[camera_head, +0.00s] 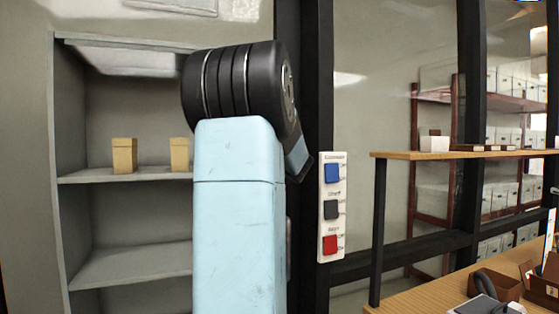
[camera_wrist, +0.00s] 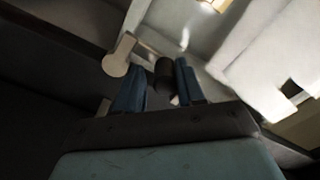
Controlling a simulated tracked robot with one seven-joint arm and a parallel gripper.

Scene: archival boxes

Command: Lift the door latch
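In the wrist view, a pale lever with a rounded end (camera_wrist: 116,64), which looks like the latch, lies just beyond my left fingertip. A short dark cylinder (camera_wrist: 164,74) shows between the fingers of my gripper (camera_wrist: 160,78); I cannot tell whether it is joined to the lever. The two dark blue fingers stand apart, with a gap beside the cylinder, so the gripper is open. I cannot tell whether a finger touches the lever. In the head view, my light blue arm and its black joint hide the latch and most of my gripper.
A grey shelf unit (camera_head: 62,170) with two tan boxes (camera_head: 124,155) stands left. A white panel (camera_head: 333,207) with blue, black and red buttons is on the dark frame right of my arm. A wooden ledge (camera_head: 455,154) and desk (camera_head: 430,295) are at right.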

